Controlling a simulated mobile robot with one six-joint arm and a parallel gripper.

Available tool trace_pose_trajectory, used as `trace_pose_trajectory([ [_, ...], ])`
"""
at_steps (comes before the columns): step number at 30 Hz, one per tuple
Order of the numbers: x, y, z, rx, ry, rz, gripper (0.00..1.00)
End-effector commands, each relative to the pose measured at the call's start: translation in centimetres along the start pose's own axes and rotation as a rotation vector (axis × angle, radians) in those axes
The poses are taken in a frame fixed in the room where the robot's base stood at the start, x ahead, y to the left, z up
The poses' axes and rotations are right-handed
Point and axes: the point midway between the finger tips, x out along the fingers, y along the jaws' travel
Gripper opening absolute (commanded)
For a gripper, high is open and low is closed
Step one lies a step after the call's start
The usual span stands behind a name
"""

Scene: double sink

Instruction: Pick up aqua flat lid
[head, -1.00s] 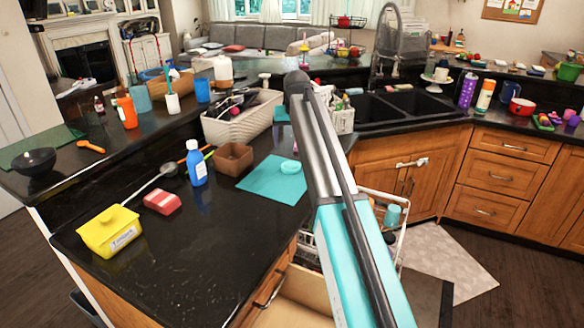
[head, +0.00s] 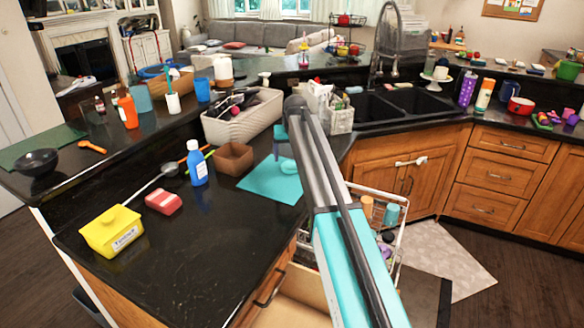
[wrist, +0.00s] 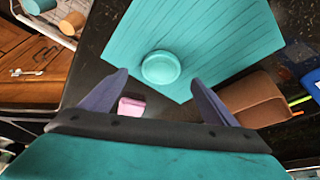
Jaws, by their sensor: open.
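The aqua flat lid (wrist: 161,67) is round and lies on the aqua mat (wrist: 228,30) on the black counter. It also shows in the head view (head: 289,166), close to the left side of my arm. In the wrist view my gripper (wrist: 157,82) is open, its two dark fingers spread apart to either side of the lid's near edge. Nothing is held between them. The gap in height between fingers and lid is hard to judge. In the head view my arm hides most of the gripper.
A small pink block (wrist: 131,107) shows near the fingers in the wrist view. A white basket (head: 245,117) stands behind. A rack with cups is below the counter at right.

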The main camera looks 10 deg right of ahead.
Motion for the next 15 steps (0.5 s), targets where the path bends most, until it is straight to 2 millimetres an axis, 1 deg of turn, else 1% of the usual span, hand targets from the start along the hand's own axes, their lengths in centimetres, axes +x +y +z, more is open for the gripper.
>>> trace_pose_trajectory([
  [15, 0.54, 0.04, -0.03, 0.001, 0.000, 0.000, 0.82],
])
